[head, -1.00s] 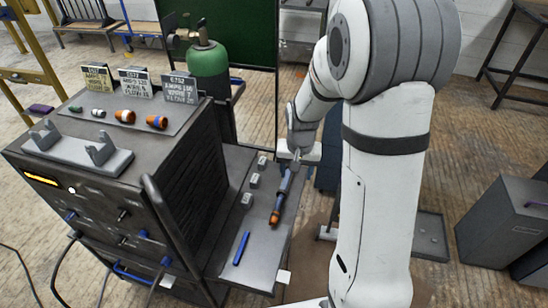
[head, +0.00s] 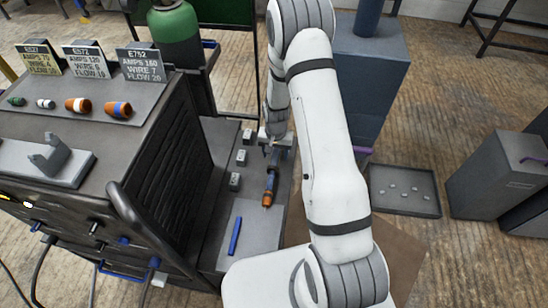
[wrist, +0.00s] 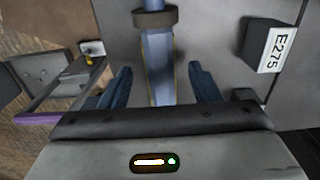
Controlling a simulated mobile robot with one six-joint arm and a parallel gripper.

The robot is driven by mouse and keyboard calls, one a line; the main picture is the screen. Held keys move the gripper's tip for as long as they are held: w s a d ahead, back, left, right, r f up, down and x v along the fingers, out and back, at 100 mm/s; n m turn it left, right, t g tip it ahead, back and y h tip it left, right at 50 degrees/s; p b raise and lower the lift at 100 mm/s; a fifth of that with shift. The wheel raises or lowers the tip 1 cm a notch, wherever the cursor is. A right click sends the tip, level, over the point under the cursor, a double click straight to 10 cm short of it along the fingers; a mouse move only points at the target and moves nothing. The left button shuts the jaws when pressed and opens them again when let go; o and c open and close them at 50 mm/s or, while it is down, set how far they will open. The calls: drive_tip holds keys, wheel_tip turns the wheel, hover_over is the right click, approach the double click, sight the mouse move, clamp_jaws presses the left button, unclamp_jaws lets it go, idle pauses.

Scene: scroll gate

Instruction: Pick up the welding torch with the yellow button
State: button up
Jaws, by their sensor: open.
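A welding torch with a blue body and an orange end (head: 269,188) lies on the grey side shelf of the cart. In the wrist view its blue body (wrist: 158,62) with a dark collar runs lengthwise between my fingers. I cannot make out a yellow button on the torch.
Small grey labelled blocks (head: 235,181) stand left of the torch; one reads E275 (wrist: 274,50) in the wrist view. A blue stick (head: 235,236) lies nearer on the shelf. The dark welding cart (head: 165,165) rises to the left; a tray (head: 405,207) sits on the floor at right.

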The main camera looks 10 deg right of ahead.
wheel_tip(320, 180, down, 2)
drive_tip(key=shift+f, duration=0.25)
drive_tip(key=c, duration=1.2)
